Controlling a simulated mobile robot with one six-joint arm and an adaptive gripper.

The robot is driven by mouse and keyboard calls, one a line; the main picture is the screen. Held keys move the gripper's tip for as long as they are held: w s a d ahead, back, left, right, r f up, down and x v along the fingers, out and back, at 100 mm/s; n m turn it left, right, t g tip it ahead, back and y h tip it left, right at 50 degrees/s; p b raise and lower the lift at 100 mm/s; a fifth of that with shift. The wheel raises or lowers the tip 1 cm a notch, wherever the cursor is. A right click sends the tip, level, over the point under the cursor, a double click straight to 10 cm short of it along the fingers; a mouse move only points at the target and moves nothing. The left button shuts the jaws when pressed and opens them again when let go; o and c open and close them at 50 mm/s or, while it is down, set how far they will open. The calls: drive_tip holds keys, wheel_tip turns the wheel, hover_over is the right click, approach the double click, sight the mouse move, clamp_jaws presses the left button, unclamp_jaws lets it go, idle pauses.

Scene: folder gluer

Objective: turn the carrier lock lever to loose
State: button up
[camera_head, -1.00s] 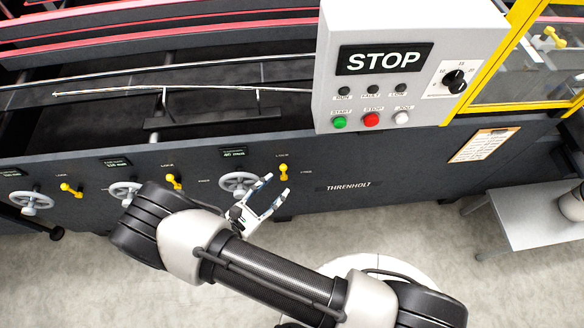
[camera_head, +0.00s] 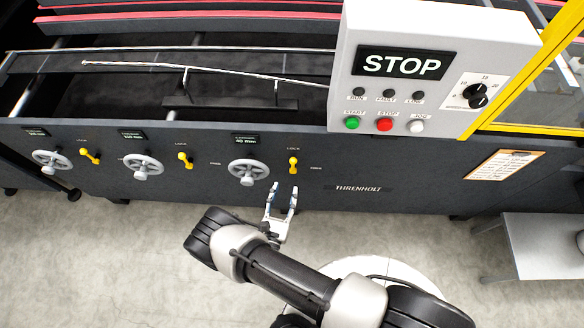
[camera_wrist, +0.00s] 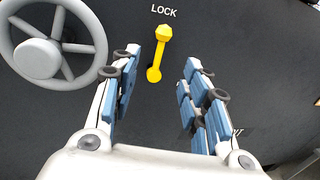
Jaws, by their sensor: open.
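A yellow lever (camera_head: 293,164) stands upright on the dark machine panel, right of the rightmost handwheel. In the wrist view the same lever (camera_wrist: 158,52) points up at the word LOCK, its knob end just under the lettering. My gripper (camera_head: 281,190) is open and empty, just below this lever in the head view. In the wrist view the lever shows between the two blue-padded fingers, ahead of them; no contact is visible. Two more yellow levers, a middle one (camera_head: 185,160) and a left one (camera_head: 90,156), sit further left. I cannot read which lever is the carrier's.
A grey handwheel (camera_head: 248,172) is close left of the lever; it also fills the upper left of the wrist view (camera_wrist: 37,57). A control box (camera_head: 435,65) with STOP sign and buttons overhangs at upper right. A grey table (camera_head: 540,240) stands at right. Floor below is clear.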

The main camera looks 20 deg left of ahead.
sight(293, 166)
drive_tip(key=w+b, duration=0.1)
drive_tip(key=w, duration=0.9)
drive_tip(key=shift+a, duration=0.15)
clamp_jaws()
idle(0.4)
